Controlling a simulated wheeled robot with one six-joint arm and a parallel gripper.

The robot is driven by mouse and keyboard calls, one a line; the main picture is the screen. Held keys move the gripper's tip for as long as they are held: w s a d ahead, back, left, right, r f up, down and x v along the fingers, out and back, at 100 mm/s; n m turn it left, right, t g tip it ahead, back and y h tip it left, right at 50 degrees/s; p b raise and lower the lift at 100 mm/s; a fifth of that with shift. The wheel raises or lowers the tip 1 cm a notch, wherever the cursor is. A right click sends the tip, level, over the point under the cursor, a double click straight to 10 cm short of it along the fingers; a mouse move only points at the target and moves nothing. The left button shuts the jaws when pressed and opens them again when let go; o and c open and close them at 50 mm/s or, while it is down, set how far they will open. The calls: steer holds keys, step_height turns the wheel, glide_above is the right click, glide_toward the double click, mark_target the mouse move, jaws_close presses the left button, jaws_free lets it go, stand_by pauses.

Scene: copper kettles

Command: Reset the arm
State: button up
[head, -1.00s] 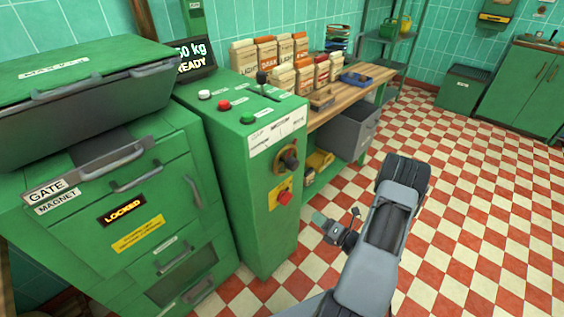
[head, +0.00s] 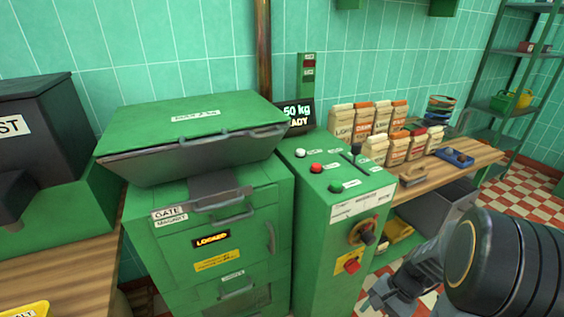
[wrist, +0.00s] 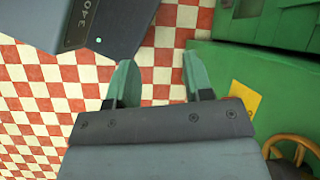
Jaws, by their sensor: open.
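My gripper (wrist: 160,84) is open in the wrist view. Its two green fingers stand apart with nothing between them, only checkered floor and the edge of a green surface beyond. In the head view my arm is at the lower right, with a thick black joint close to the camera. The grey end part of the arm beside it is in front of the control cabinet's lower right side, and the fingertips are hard to make out there.
A green machine (head: 145,225) with a "LOCKED" display stands left of the green control cabinet (head: 310,215) with buttons and a handwheel (head: 362,232). A wooden bench (head: 450,183) holds paper bags (head: 349,125). A dark hopper (head: 45,95) is at far left. Checkered floor (wrist: 35,105) lies below.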

steer(key=a+r+n+t+h+p, duration=0.1)
steer(key=a+r+n+t+p, duration=0.1)
steer(key=r, duration=0.6)
steer(key=a+r+n+t+h+p, duration=0.1)
steer(key=a+r+n+h+p, duration=0.1)
steer(key=r, duration=0.6)
steer(key=a+r+n+t+h+p, duration=0.2)
steer(key=r+n+p, duration=0.2)
steer(key=r+n, duration=0.2)
step_height(320, 180, up, 3)
steer(key=shift+w+a+f+t, duration=0.15)
steer(key=shift+w+a+t, duration=0.2)
steer(key=shift+w, duration=0.1)
